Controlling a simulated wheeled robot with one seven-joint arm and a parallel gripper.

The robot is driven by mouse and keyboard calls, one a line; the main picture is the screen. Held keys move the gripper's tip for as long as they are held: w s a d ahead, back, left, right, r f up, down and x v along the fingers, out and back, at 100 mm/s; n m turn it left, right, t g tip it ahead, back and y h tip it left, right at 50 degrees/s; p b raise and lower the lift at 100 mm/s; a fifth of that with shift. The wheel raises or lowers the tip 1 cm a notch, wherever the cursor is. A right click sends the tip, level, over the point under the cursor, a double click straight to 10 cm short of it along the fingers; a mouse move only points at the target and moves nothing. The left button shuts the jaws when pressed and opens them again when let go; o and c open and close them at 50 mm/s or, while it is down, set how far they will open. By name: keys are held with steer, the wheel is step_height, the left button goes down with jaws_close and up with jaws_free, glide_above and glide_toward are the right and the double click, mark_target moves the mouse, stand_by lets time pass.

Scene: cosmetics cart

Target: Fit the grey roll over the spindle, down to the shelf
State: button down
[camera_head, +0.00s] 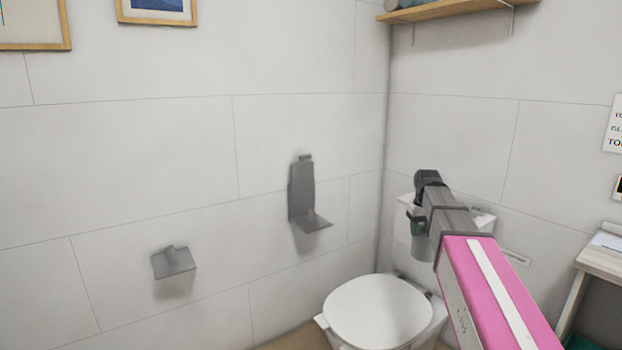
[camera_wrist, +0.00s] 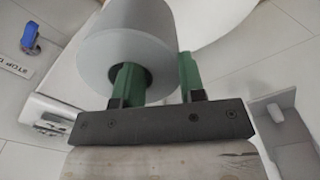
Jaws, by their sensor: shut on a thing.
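The grey roll (camera_wrist: 125,38) is in my gripper (camera_wrist: 158,64) in the wrist view. One green finger reaches into the roll's core and the other lies outside, so the jaws are shut on its wall. In the head view, the roll (camera_head: 421,248) hangs in the air below my gripper (camera_head: 416,222), near the toilet. A grey bracket with a stub (camera_wrist: 275,112) also shows at the right of the wrist view.
A taller grey wall holder (camera_head: 302,190) with a small ledge stands out between the spindle shelf and the toilet. The toilet (camera_head: 376,308) is at lower centre, in the corner. A wooden shelf (camera_head: 440,11) is high on the right wall. The air before the left wall is clear.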

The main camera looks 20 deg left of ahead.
steer(key=w+a+r+n, duration=0.2)
steer(key=w+a+n, duration=0.2)
steer(key=w+a, duration=0.5)
steer(key=w+a+r+n, duration=0.3)
steer(key=w+a, duration=0.3)
steer(key=a, duration=0.8)
steer(key=w+a+r+n, duration=0.1)
steer(key=w+a+n, duration=0.1)
steer(key=a, duration=0.9)
steer(key=w+a+r+n, duration=0.2)
steer(key=a+n, duration=0.2)
steer(key=a, duration=0.7)
steer(key=shift+w+r, duration=0.25)
steer(key=shift+w, duration=0.05)
steer(key=shift+n, duration=0.3)
steer(key=shift+f, duration=0.15)
step_height(320, 180, down, 9)
steer(key=shift+f, duration=1.35)
steer(key=c, duration=0.6)
jaws_free()
